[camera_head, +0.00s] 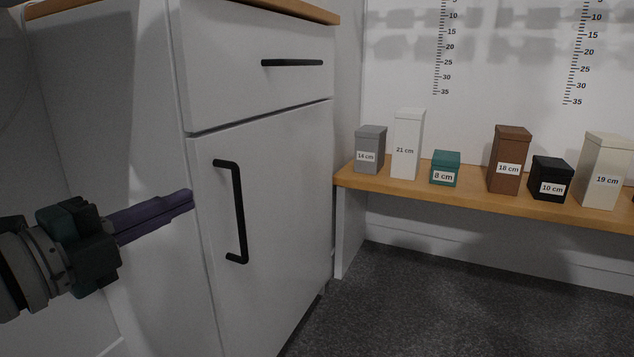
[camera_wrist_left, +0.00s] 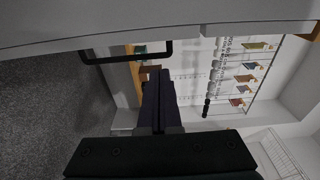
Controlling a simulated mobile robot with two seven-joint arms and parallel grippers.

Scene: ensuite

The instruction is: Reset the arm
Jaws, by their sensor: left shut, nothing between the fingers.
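My left gripper (camera_head: 188,199) comes in from the left in the head view, its dark purple fingers shut together with nothing between them. Its tips appear in front of the edge of the white cabinet (camera_head: 275,210), left of the door's black handle (camera_head: 240,212); I cannot tell whether they touch the cabinet. In the left wrist view the shut fingers (camera_wrist_left: 158,75) point away from the camera, and the handle (camera_wrist_left: 128,58) shows beyond them at the upper left. My right gripper is not in view.
The cabinet drawer (camera_head: 260,60) and door look closed. A wooden shelf (camera_head: 470,200) on the right holds several boxes with height labels, including a white one (camera_head: 407,145) and a brown one (camera_head: 509,158). The dark carpet (camera_head: 420,310) before it is clear.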

